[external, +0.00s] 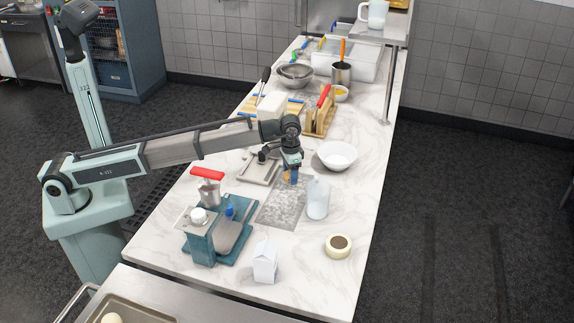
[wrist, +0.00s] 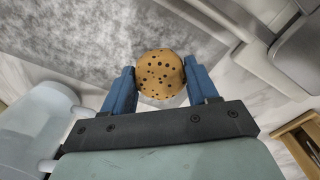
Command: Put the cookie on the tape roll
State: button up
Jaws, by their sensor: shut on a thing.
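The cookie (wrist: 160,75) is round and golden brown with dark chips. In the wrist view it sits between the two blue fingers of my gripper (wrist: 162,88), which are shut on it. In the external view my gripper (external: 291,178) hangs over the grey patch in the middle of the counter, and the cookie is a small orange-brown spot there, mostly hidden. The tape roll (external: 338,246), cream with a brown centre, lies flat near the counter's right front, to the right of and nearer the camera than my gripper. Nothing lies on it.
A translucent jug (external: 318,198) stands close right of my gripper, between it and the tape roll. A white bowl (external: 337,156) is behind. A milk carton (external: 265,262) and a teal slicer (external: 222,235) stand in front. The counter (external: 310,275) around the tape roll is clear.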

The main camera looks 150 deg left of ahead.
jog(key=shift+f, duration=0.7)
jog(key=shift+f, duration=0.15)
jog(key=o, duration=1.1)
notch_tip(320, 180, up, 13)
jog(key=shift+d, duration=0.1)
jog(key=shift+o, duration=0.6)
jog(key=shift+r, duration=0.35)
